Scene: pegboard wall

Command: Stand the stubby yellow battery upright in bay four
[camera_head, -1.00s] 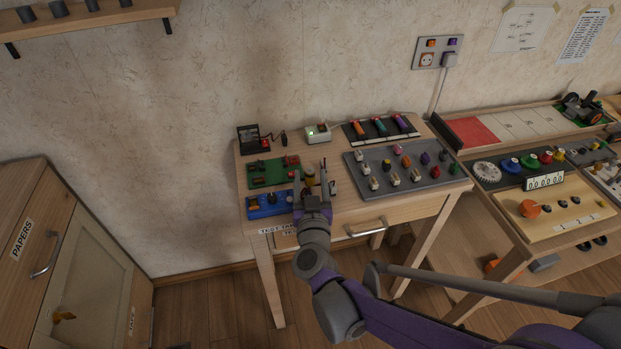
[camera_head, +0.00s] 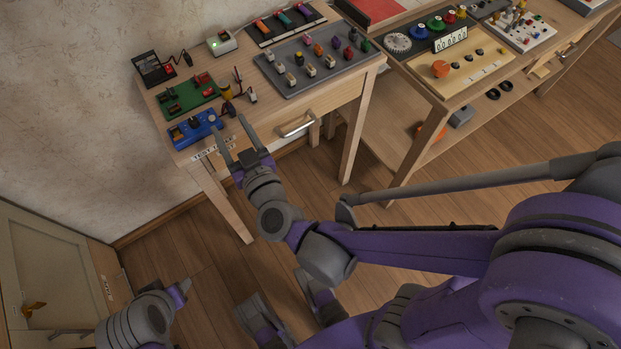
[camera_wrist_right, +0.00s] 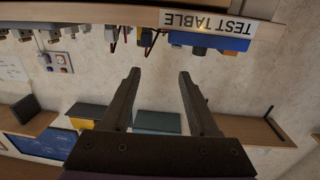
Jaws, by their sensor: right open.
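My right gripper (camera_head: 228,124) is open and empty at the table's front edge, just nearer than the cylinder. In the right wrist view my right gripper (camera_wrist_right: 159,74) has nothing between its fingers. I cannot pick out a bay marked four. My left gripper (camera_head: 182,290) is low at the left, away from the table; its fingers are unclear.
The test table (camera_head: 310,101) holds a blue box (camera_head: 193,130), a green board (camera_head: 187,97), a grey tray (camera_head: 318,70) of several small parts, a white device with a green light (camera_head: 222,42), and a black rack (camera_head: 262,40) with coloured cylinders. A second bench stands right.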

